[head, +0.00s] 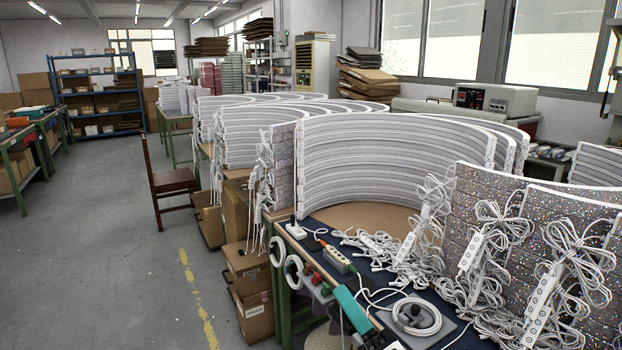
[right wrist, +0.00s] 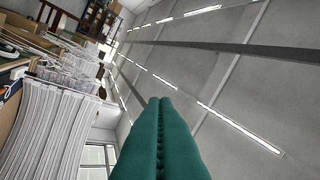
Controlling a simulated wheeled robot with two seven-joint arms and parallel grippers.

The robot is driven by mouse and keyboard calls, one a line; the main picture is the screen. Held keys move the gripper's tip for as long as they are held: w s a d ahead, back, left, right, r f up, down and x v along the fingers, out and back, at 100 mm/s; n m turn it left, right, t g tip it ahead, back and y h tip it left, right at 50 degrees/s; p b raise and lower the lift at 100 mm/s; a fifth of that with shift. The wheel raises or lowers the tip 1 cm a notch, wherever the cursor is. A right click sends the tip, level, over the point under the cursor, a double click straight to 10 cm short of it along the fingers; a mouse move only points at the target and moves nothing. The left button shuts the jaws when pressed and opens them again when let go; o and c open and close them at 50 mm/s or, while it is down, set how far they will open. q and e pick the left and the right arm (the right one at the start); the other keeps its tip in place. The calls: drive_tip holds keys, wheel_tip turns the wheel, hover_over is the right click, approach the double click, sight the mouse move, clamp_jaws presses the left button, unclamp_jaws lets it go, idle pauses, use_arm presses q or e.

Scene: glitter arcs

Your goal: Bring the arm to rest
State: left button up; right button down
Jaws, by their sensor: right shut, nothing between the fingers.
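My right gripper (head: 341,291) shows at the bottom of the head view as a teal finger shape pointing up and left, beside the front left edge of the nearest table. In the right wrist view its two green fingers (right wrist: 160,101) lie together, shut, with nothing between them. They point up toward the ceiling in that picture. My left gripper is in neither view.
The nearest table (head: 362,283) carries tall stacked white arcs (head: 390,160), glittery arcs (head: 480,205) and tangled white cables (head: 400,255). Cardboard boxes (head: 252,300) stand under its left side. A wooden chair (head: 172,180) stands left of the tables. The grey floor (head: 100,250) is open at left.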

drive_tip(key=s+d+f+m+g+h, duration=0.25)
drive_tip(key=d+f+m+h, duration=0.45)
drive_tip(key=f+m, duration=0.35)
drive_tip(key=s+d+f+m+g+h, duration=0.25)
drive_tip(key=d+f+m+h, duration=0.55)
drive_tip(key=m, duration=0.4)
drive_tip(key=s+f+m+g+y, duration=0.1)
drive_tip(key=s+f+m+g, duration=0.2)
drive_tip(key=s+f+g, duration=0.45)
drive_tip(key=s+f+m+g, duration=0.3)
drive_tip(key=s+f+m, duration=0.15)
drive_tip(key=s, duration=0.55)
wheel_tip(320, 180, down, 28)
drive_tip(key=s+n+g+p, duration=0.1)
drive_tip(key=s, duration=0.1)
drive_tip(key=s+d+f+g+p, duration=0.1)
drive_tip(key=s+d+f, duration=0.2)
drive_tip(key=s+f, duration=1)
drive_tip(key=s, duration=0.3)
drive_tip(key=c, duration=2.1)
unclamp_jaws()
drive_tip(key=shift+g, duration=0.25)
drive_tip(key=shift+c, duration=0.2)
